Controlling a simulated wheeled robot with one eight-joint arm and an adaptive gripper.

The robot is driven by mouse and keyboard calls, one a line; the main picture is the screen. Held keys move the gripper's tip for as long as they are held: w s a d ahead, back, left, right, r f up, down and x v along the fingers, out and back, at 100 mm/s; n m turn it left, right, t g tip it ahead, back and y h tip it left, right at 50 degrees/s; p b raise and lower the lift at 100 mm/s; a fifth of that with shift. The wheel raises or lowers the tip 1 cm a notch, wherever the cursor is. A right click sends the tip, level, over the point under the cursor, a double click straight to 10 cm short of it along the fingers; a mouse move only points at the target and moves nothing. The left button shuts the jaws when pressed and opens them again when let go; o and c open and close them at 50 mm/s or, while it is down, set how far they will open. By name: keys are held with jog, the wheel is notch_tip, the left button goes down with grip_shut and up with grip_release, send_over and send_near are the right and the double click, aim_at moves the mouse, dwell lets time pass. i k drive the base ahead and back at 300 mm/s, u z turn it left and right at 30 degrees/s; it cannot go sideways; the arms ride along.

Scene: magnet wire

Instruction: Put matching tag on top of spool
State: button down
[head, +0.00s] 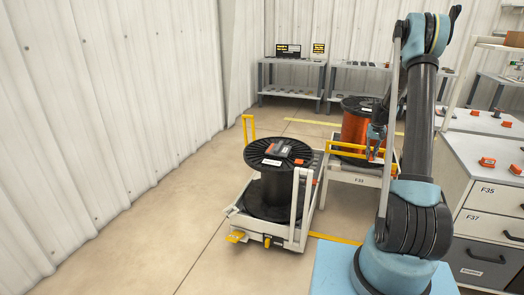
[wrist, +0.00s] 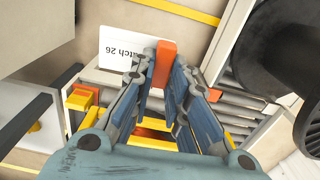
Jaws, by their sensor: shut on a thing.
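My gripper (wrist: 165,85) is shut on an orange tag block (wrist: 165,62). In the head view my gripper (head: 376,140) points down in front of the copper-orange wire spool (head: 355,127). A black spool (head: 270,188) stands upright on a white cart to the left. On its top flange lie a dark item, a white label (head: 271,162) and a small orange piece (head: 298,161); their text is too small to read. A black spool part (wrist: 285,55) shows right in the wrist view.
The white cart (head: 238,213) has yellow parts and upright rails. A workbench (head: 482,152) with drawers and orange tags (head: 487,162) is at right. Floor at left is clear.

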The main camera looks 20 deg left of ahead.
aim_at(258, 152)
jog(key=u, duration=0.3)
jog(key=i, duration=1.05)
jog(key=u, duration=0.25)
